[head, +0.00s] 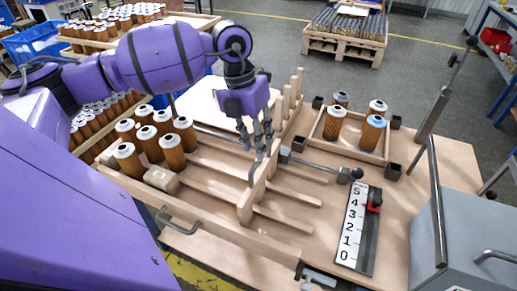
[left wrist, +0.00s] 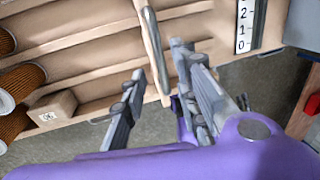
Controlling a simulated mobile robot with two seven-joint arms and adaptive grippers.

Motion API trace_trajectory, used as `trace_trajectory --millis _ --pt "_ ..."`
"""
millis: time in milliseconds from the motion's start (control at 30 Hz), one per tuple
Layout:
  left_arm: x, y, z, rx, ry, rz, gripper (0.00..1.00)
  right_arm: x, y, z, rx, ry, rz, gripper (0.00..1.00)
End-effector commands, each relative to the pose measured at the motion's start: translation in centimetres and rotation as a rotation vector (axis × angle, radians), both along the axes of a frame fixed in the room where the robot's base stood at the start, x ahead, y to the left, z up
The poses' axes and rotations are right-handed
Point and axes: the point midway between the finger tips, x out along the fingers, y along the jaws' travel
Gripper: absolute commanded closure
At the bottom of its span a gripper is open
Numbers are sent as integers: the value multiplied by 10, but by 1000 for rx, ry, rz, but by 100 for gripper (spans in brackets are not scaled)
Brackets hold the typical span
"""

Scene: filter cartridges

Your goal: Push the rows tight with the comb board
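The comb board (head: 247,207) is a pale wooden board standing across the lanes of a wooden tray (head: 215,232), with upright teeth at its far end. A grey metal handle (head: 252,174) runs along it; the handle also shows in the left wrist view (left wrist: 155,48). My left gripper (head: 257,152) is over the handle, pointing down. Its fingers are apart in the left wrist view (left wrist: 170,92), one on each side of the board's line; contact is unclear. Several orange-brown filter cartridges (head: 173,153) stand in rows at the tray's left. My right gripper is not in view.
A wooden block (head: 162,178) sits before the cartridges. A small tray (head: 342,148) with several cartridges, one blue-topped, stands at the back right. A numbered scale (head: 353,226) and a metal bar with a black knob (head: 356,174) lie right of the board. The lanes between block and board are empty.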

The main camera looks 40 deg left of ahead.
Motion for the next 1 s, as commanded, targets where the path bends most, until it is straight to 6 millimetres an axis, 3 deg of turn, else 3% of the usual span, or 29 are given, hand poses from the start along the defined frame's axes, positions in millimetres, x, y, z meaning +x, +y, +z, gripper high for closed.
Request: trace_trajectory --millis 200,533,767,1000 --pt "1 -5 -25 -2 0 0 72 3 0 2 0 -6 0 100" --pt "1 -6 -30 -1 0 -1 72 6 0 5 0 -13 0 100" --pt "1 -6 -29 -1 0 -1 100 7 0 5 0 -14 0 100" --pt "1 -6 -29 -1 -1 -2 100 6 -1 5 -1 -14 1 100"
